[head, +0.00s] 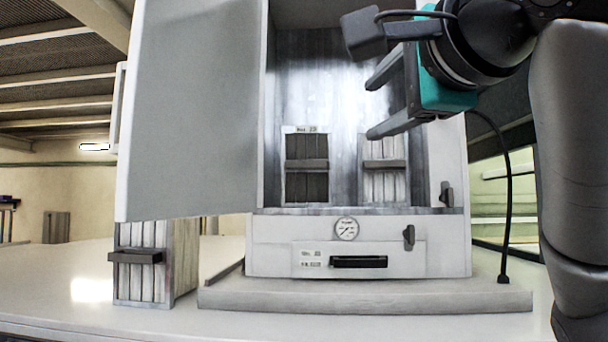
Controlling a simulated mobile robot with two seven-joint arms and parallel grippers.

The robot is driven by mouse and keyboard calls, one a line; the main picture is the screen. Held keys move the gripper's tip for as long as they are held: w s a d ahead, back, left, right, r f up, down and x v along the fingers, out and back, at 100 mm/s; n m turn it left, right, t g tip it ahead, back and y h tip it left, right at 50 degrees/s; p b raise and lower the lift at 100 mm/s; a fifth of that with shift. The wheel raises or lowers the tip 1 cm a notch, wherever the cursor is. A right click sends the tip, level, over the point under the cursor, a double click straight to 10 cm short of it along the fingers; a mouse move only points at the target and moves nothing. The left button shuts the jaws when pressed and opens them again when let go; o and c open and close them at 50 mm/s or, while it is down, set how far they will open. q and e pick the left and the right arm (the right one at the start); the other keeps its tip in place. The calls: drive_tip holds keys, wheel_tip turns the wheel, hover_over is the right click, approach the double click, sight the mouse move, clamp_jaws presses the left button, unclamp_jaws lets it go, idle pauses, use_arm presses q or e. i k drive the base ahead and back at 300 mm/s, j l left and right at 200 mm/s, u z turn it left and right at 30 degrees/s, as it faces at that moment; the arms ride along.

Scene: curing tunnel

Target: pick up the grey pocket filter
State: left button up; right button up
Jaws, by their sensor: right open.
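A dark grey pocket filter (307,187) with a grey handle bar stands upright inside the open cabinet, on the left of its floor. A paler, whitish pocket filter (384,187) stands to its right in the same cabinet. A third, pale pocket filter (140,279) with a dark handle stands on the table left of the cabinet. My right gripper (371,108) is open and empty, its fingers pointing left, in front of the cabinet opening and above the paler filter. It appears apart from all the filters. My left gripper is out of view.
The cabinet (458,245) has a gauge and a slotted panel below its opening. Its large door (195,110) stands swung open to the left. A low grey plinth (365,297) lies in front. A black cable hangs at the right. The table's front left is clear.

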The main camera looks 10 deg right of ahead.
sight(301, 162)
drive_tip(key=i, duration=1.2)
